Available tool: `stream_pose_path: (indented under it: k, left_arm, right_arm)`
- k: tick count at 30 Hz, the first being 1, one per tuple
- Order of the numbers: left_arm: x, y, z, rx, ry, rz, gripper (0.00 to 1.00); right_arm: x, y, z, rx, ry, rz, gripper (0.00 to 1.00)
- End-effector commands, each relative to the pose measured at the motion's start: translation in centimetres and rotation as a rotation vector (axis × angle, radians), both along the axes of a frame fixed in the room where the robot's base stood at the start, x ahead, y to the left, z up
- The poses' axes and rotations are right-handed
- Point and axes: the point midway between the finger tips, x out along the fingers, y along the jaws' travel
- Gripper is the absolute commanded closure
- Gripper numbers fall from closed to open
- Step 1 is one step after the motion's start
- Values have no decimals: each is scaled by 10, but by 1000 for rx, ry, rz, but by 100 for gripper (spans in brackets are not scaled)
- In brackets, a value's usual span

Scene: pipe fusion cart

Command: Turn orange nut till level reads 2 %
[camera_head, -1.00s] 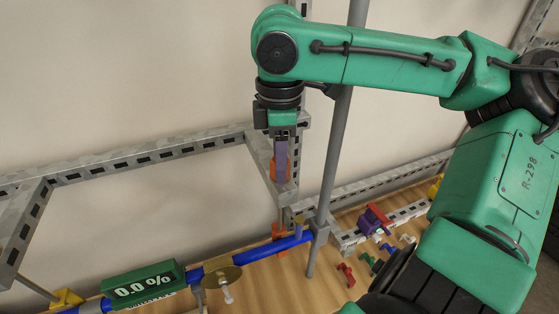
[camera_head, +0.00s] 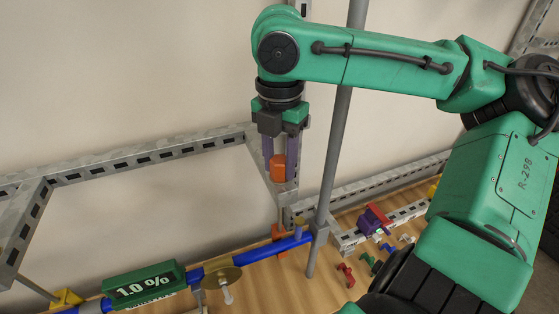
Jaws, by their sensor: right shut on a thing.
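The orange nut (camera_head: 278,170) sits at the end of a metal bracket, above a thin rod. My right gripper (camera_head: 280,162) points straight down from above, its two purple fingers on either side of the nut and shut on it. The green level display (camera_head: 144,286) at the lower left reads 1.0 %. It is mounted by the blue pipe (camera_head: 262,251). My left gripper is not in view.
A grey upright pole (camera_head: 334,160) stands just right of my right gripper. Perforated metal rails (camera_head: 130,160) run along the wall. A purple and red clamp (camera_head: 372,221) and several small coloured fittings lie on the wooden top (camera_head: 320,285).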

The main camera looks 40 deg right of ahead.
Motion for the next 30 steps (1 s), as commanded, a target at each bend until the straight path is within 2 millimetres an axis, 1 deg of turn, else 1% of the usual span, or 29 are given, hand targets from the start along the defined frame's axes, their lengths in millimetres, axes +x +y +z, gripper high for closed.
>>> stream_pose_path:
  k: [1, 21, 30]
  left_arm:
    - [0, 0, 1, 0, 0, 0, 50]
    - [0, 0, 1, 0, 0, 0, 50]
    - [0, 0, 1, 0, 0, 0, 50]
  right_arm:
    - [2, -1, 4, -2, -11, 40, 100]
    - [2, -1, 4, -8, -10, 676, 100]
    - [2, -1, 4, -8, -11, 924, 100]
